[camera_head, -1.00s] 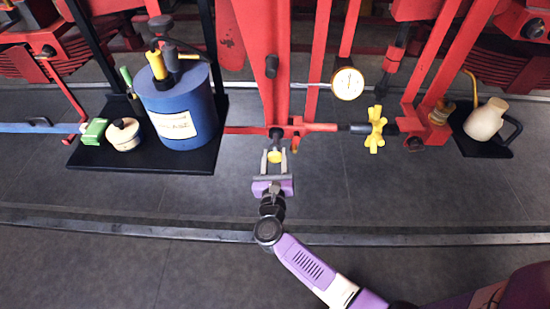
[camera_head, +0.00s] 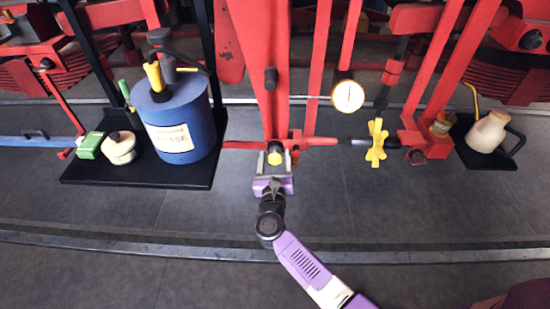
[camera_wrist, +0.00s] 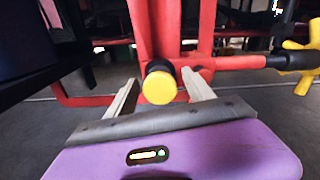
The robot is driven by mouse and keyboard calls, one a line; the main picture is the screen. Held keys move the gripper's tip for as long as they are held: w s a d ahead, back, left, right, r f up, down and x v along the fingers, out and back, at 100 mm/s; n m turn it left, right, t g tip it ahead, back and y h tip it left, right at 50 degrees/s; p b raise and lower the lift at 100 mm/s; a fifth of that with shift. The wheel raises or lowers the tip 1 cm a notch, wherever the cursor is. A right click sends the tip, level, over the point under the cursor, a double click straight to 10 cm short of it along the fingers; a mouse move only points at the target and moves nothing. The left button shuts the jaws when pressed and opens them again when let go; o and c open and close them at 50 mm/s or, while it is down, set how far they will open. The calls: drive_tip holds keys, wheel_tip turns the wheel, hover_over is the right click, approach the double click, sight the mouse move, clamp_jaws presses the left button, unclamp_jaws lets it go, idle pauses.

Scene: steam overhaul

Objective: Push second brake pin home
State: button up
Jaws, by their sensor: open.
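The brake pin shows as a round yellow head (camera_head: 275,158) at the lower end of the red brake hanger (camera_head: 262,60). In the wrist view the yellow head (camera_wrist: 159,87) faces me, with a dark collar behind it at the red joint. My gripper (camera_head: 275,153) is open around the pin head, one finger on each side. In the wrist view the fingers of my gripper (camera_wrist: 162,92) stand apart from the head with gaps. How deep the pin sits in its hole is hidden behind the head.
A black shelf (camera_head: 85,172) at left holds a blue grease drum (camera_head: 180,125), a cream pot (camera_head: 119,148) and a green box (camera_head: 89,145). A yellow wing nut (camera_head: 376,142) and a dial gauge (camera_head: 347,96) are at right. A cream jug (camera_head: 487,132) stands farther right.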

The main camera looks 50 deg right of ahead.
drive_tip(key=b+v, duration=0.1)
drive_tip(key=v, duration=0.6)
drive_tip(key=shift+s+a, duration=0.25)
drive_tip(key=shift+a, duration=0.1)
wheel_tip(320, 180, up, 6)
drive_tip(key=w+a+n+t, duration=0.2)
drive_tip(key=a+n+t, duration=0.1)
drive_tip(key=n, duration=0.4)
drive_tip(key=s+a+r+n+t+y, duration=0.4)
drive_tip(key=s+a+n+t+y, duration=0.3)
drive_tip(key=n, duration=0.9)
drive_tip(key=s+a+n+g+y, duration=0.3)
drive_tip(key=s+a+n, duration=0.2)
drive_tip(key=s+n, duration=0.5)
drive_tip(key=s+a+n+g+y, duration=0.3)
drive_tip(key=s+a+n+y, duration=0.1)
drive_tip(key=s+n, duration=0.7)
drive_tip(key=s, duration=0.3)
drive_tip(key=shift+s+a+r+n, duration=0.2)
drive_tip(key=shift+s+a+n, duration=0.1)
drive_tip(key=shift+a, duration=0.1)
